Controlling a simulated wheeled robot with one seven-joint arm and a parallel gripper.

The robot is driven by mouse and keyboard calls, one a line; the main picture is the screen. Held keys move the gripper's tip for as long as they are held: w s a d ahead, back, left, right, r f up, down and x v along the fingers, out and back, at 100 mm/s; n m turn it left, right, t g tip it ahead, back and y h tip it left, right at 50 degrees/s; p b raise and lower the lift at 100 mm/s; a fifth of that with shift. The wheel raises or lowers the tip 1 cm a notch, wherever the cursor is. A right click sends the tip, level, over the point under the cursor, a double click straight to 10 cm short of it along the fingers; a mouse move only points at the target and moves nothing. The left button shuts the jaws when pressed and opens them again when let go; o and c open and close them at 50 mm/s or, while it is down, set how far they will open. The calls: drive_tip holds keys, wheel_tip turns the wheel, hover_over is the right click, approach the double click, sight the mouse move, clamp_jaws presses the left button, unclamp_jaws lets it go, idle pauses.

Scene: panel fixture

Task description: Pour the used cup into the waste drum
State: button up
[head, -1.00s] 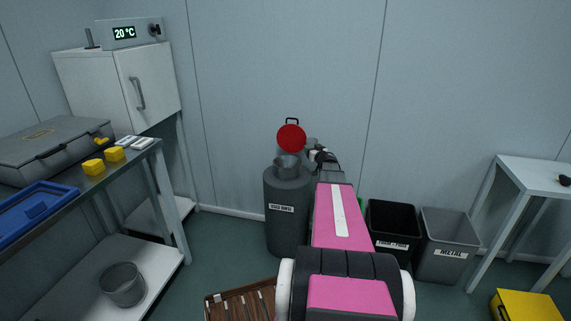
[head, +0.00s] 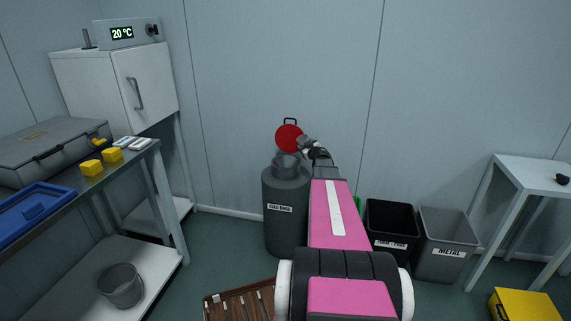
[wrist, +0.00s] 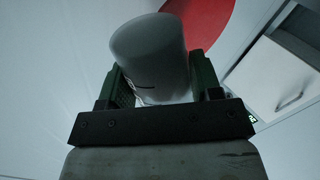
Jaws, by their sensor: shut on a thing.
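The waste drum (head: 287,230) is a dark grey cylinder with a white label, standing by the back wall. A grey metal collar or funnel (head: 285,166) sits at its top, and a round red lid (head: 289,138) with a black handle shows upright behind it. My gripper (head: 308,146) is just right of the red lid and above the drum's right side. In the wrist view my gripper (wrist: 160,85) is shut on a pale grey cup (wrist: 150,58), with a finger on each side. The cup is hard to make out in the head view, and its contents are hidden.
A black bin (head: 391,222) and a grey metal bin (head: 446,236) stand right of my arm. A wooden slatted crate (head: 240,303) lies in front of the drum. A workbench with a blue tray (head: 35,209) is at left, a white table (head: 532,172) at right.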

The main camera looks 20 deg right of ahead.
wheel_tip(320, 180, down, 3)
drive_tip(key=shift+a+r+n, duration=0.1)
drive_tip(key=shift+a+n, duration=0.05)
drive_tip(key=shift+n, duration=0.15)
drive_tip(key=shift+a+f+n, duration=0.2)
drive_tip(key=shift+a+n, duration=0.05)
drive_tip(key=shift+n, duration=0.05)
drive_tip(key=shift+a+r+n, duration=0.25)
drive_tip(key=shift+n, duration=0.15)
drive_tip(key=shift+a+r, duration=0.1)
drive_tip(key=shift+a, duration=0.05)
drive_tip(key=shift+a+r+n, duration=0.15)
drive_tip(key=shift+r+n, duration=0.25)
drive_tip(key=shift+n, duration=0.6)
drive_tip(key=shift+f+n+h, duration=0.3)
drive_tip(key=shift+f+n, duration=0.05)
drive_tip(key=shift+n, duration=0.45)
drive_tip(key=shift+r+n+p, duration=0.35)
drive_tip(key=shift+r+n, duration=0.1)
drive_tip(key=shift+n, duration=0.35)
idle(0.8)
drive_tip(key=shift+f+n+g, duration=0.3)
drive_tip(key=shift+f+n, duration=0.1)
drive_tip(key=shift+n, duration=0.4)
idle(1.2)
drive_tip(key=shift+w+a+r+n+h, duration=0.1)
drive_tip(key=shift+a+r+n+h, duration=0.25)
drive_tip(key=shift+a, duration=0.3)
idle(0.6)
